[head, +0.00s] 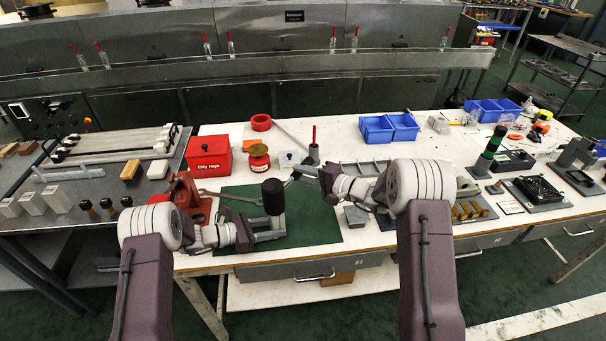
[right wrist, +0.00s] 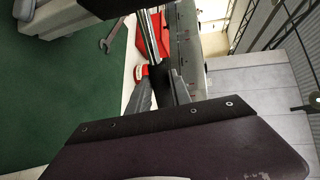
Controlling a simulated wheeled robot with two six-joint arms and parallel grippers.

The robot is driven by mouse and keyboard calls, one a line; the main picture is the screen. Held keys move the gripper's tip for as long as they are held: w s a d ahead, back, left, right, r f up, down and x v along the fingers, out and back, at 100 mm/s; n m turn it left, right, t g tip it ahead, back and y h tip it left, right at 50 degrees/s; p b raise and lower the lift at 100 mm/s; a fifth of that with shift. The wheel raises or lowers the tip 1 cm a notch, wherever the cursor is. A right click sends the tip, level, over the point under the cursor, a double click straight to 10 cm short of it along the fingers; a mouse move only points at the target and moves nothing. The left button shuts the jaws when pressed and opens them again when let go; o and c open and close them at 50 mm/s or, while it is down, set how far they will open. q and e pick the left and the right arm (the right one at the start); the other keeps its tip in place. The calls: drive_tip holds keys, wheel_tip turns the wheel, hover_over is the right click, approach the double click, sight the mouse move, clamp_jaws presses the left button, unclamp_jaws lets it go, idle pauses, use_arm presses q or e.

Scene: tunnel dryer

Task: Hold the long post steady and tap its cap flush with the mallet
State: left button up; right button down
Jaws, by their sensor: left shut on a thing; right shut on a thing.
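A black upright cylinder (head: 273,197), which looks like the mallet's head, stands over the green mat. My left gripper (head: 272,228) is lower, shut low over the mat, just below the cylinder. The post it appears to hold is mostly hidden, so its cap cannot be told and I cannot see whether the cylinder touches it.
The green mat (head: 325,225) lies on the white bench. A red vise-like tool (head: 185,192) and a wrench (head: 222,196) lie left. Blue bins (head: 377,131) stand farther back.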

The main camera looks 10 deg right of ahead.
drive_tip(key=shift+r, duration=1.05)
drive_tip(key=shift+r, duration=2.5)
use_arm(q)
drive_tip(key=o, duration=1.3)
drive_tip(key=shift+o, duration=0.2)
drive_tip(key=v, duration=1.2)
